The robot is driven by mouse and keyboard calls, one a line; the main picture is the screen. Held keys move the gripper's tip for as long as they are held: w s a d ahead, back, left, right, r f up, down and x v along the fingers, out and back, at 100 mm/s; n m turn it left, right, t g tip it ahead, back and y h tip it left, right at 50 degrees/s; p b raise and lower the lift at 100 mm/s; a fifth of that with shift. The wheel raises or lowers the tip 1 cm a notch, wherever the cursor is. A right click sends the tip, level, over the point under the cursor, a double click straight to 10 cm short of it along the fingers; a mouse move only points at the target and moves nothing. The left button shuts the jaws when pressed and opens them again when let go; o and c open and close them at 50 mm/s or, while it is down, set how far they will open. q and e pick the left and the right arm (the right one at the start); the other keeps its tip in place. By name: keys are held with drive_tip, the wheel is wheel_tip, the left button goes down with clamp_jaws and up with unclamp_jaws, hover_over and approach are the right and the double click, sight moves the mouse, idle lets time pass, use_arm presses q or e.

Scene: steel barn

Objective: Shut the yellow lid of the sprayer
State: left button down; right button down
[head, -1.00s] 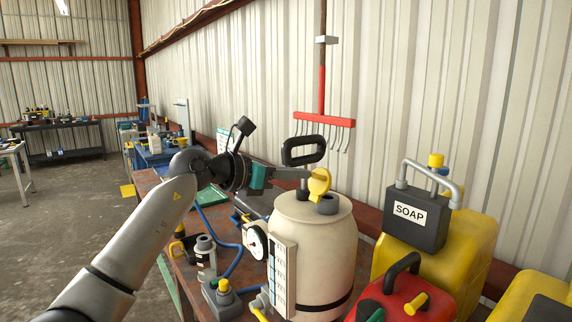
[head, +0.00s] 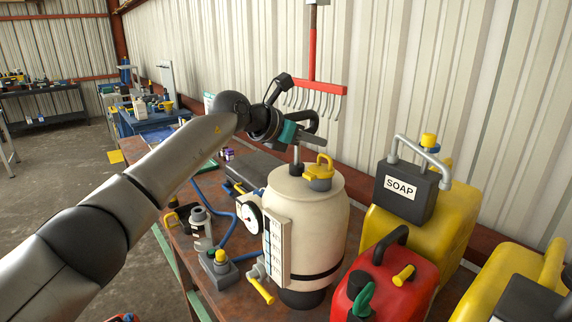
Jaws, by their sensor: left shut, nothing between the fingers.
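The cream sprayer tank (head: 300,225) stands upright on the rusty-brown workbench. The sprayer's black pump handle (head: 312,122) is partly hidden behind my gripper. My right gripper is not in view.
A pressure gauge (head: 250,217) and a white scale plate (head: 276,250) are on the tank's left side. A red can (head: 400,275) and a yellow soap container (head: 455,225) stand close on the right.

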sight(322, 168)
use_arm(q)
drive_tip(key=shift+w+d+f, duration=0.15)
drive_tip(key=shift+w+d, duration=0.2)
drive_tip(key=shift+d, duration=0.05)
drive_tip(key=shift+x, duration=0.95)
